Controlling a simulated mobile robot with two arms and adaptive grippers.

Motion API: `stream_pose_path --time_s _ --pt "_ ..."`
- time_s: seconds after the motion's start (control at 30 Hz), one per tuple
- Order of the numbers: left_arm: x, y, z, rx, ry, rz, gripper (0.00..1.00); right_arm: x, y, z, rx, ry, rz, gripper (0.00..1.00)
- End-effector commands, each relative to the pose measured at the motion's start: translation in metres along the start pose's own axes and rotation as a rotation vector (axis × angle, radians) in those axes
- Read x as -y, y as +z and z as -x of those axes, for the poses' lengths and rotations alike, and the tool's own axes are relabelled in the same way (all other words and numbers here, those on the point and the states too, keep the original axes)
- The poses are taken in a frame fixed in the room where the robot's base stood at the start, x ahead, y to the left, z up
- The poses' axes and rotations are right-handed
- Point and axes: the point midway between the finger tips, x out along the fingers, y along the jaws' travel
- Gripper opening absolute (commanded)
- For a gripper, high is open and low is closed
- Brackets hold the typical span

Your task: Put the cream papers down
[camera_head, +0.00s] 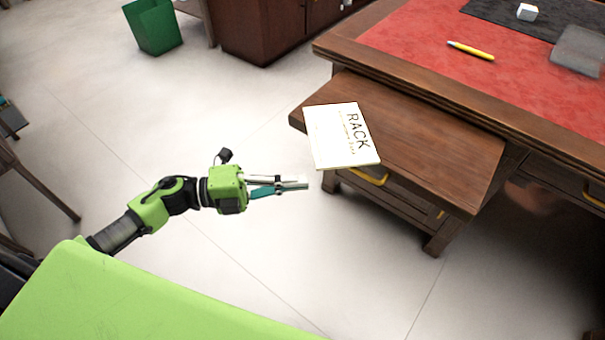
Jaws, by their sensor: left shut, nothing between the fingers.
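The cream papers (336,138) lie on the brown wooden side surface (430,145) beside the desk, near its left end. Dark print reading "RACK" shows on them, and their lower left part reaches past the surface's front edge. My left gripper (306,183) is shut and empty. In the picture it is just below and left of the papers, with a small gap between them. My right gripper is not in view.
The desk (415,80) has a red top with a yellow pen (470,50), a white cube (527,12) and a grey translucent item (578,50). A green bin (153,26) stands at the back left. The pale floor around my left arm is clear.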

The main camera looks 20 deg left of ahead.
Motion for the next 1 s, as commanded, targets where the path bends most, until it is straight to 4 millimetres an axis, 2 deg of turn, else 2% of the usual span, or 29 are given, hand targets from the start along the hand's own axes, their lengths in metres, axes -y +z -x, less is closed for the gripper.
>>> stream_pose_path --time_s 0.23,0.8,1.0 --pt "-0.001 0.015 -0.015 -0.001 0.0 0.002 0.0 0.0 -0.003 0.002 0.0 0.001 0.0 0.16" --pt "-0.001 0.023 -0.023 0.0 -0.002 0.001 0.0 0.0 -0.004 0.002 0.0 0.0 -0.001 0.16" --pt "-0.001 0.046 -0.045 -0.001 -0.003 -0.002 0.0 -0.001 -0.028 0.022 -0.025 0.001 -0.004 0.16"
